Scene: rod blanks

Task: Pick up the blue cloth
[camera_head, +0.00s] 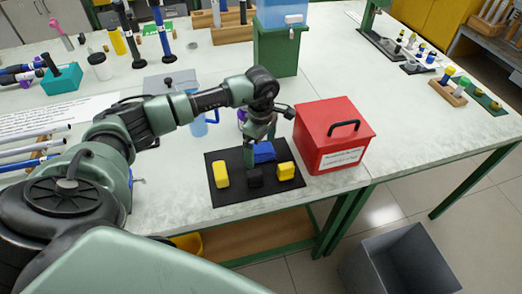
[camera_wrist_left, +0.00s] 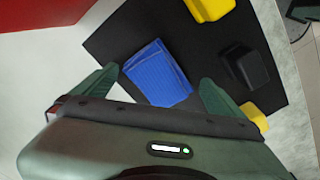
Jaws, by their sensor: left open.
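The blue cloth (camera_head: 263,152) is a small folded piece lying on a black mat (camera_head: 232,196) on the table. In the left wrist view the cloth (camera_wrist_left: 157,74) shows ribbed folds and lies just ahead of the fingers, between their lines. My left gripper (camera_head: 262,150) is over the mat at the cloth, pointing down; in its wrist view the two green fingers (camera_wrist_left: 155,88) are apart with nothing gripped. The fingers partly cover the cloth in the head view. My right gripper is not in view.
Yellow blocks (camera_head: 221,174) and a black block (camera_head: 255,178) share the mat. A red box (camera_head: 332,135) with a black handle stands close right of it. A blue-handled mug (camera_head: 199,124) and a green stand (camera_head: 277,50) are behind. A grey bin (camera_head: 400,262) stands on the floor.

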